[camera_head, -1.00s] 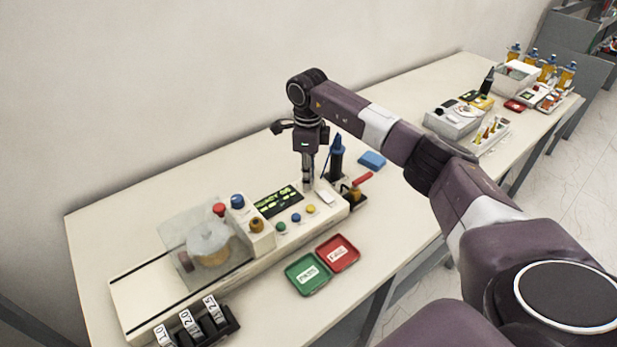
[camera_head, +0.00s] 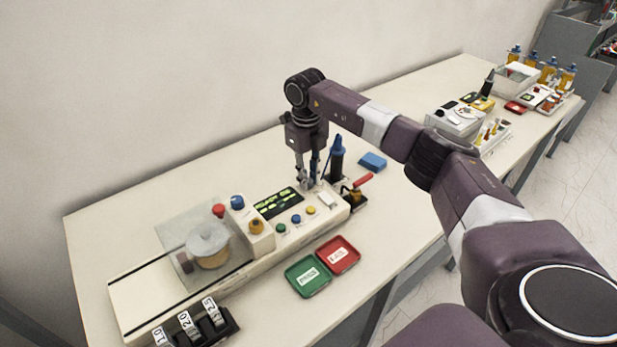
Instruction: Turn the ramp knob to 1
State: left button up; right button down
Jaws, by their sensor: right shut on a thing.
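A cream test device (camera_head: 272,236) stands on the long table, with a dark display (camera_head: 277,203) of green-yellow text. Its front panel has a green (camera_head: 281,228), a blue (camera_head: 296,219) and a yellow button (camera_head: 311,210). My right gripper (camera_head: 307,185) points down at the far right end of the panel, beside the display. Its fingers are shut on a small part there, which looks like the ramp knob but is mostly hidden by the fingers. The knob's marks and setting cannot be read. My left gripper is not in view.
A blue-black probe (camera_head: 336,158) stands just right of the gripper, near a red-handled tool (camera_head: 362,180). Green (camera_head: 308,275) and red trays (camera_head: 338,254) lie in front.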

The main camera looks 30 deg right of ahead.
jog(key=shift+w+r, duration=0.1)
jog(key=shift+r, duration=0.05)
dwell(0.3)
jog(key=c, duration=2)
grip_release()
jog(key=shift+o, duration=1.2)
notch_tip(320, 180, up, 12)
jog(key=shift+a, duration=0.15)
